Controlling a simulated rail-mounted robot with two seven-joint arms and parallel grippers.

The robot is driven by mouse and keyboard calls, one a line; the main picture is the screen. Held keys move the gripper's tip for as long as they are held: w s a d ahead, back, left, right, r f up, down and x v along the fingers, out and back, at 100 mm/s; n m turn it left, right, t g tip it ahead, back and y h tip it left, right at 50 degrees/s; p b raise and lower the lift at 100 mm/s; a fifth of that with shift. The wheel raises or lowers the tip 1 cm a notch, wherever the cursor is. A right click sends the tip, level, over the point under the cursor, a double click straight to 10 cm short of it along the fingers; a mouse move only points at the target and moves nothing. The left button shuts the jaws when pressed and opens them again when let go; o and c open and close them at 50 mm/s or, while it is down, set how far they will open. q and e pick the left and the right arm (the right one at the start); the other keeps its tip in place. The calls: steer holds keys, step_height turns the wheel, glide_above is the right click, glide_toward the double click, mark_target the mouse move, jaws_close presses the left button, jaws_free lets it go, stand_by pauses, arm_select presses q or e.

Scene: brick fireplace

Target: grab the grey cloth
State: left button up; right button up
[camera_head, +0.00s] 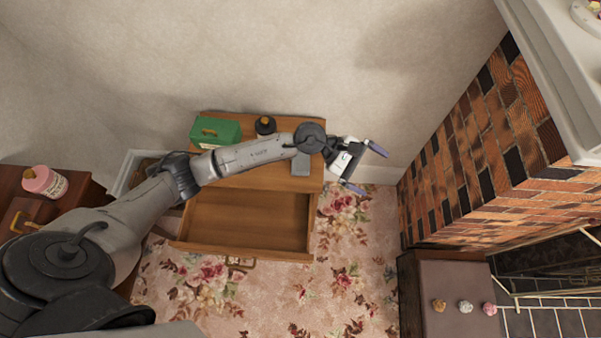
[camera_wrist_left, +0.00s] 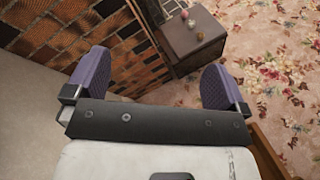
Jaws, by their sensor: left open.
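A small flat grey piece (camera_head: 301,166), which may be the grey cloth, lies on the right part of the wooden cabinet's top (camera_head: 258,179) in the head view. The forearm and wrist of my left arm pass just above it in the picture and may hide part of it. My left gripper (camera_head: 366,168) is open and empty. It is to the right of the cabinet, past the grey piece, with its fingers pointing right towards the fireplace. In the left wrist view its two purple fingers (camera_wrist_left: 157,82) are wide apart with nothing between them. The grey piece does not show there.
The cabinet's drawer (camera_head: 245,222) is pulled out and looks empty. A green box (camera_head: 215,132) and a dark round object (camera_head: 265,125) stand on the cabinet. The brick fireplace (camera_head: 480,160) is at the right. A dark low chest (camera_head: 450,290) with small balls sits below it. Floral carpet (camera_head: 345,230) lies between.

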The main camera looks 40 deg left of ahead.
arm_select(q)
steer(key=w+a+f+m+g+y+b, duration=0.25)
steer(key=a+f+m+y+b, duration=0.3)
steer(key=a+f, duration=0.4)
steer(key=m+g+y+b, duration=0.2)
steer(key=y+b, duration=0.6)
glide_above(300, 158)
steer(key=f, duration=1.3)
steer(key=shift+d, duration=0.25)
steer(key=shift+w+f, duration=0.1)
steer(key=shift+f, duration=0.5)
steer(key=shift+a+f+b, duration=0.2)
steer(key=shift+f+b, duration=1)
steer(key=shift+f, duration=1.45)
arm_select(e)
step_height(300, 158, down, 18)
steer(key=shift+w+a+f, duration=0.15)
steer(key=shift+a, duration=0.1)
arm_select(q)
steer(key=shift+c, duration=0.4)
steer(key=shift+c, duration=0.7)
steer(key=c, duration=0.7)
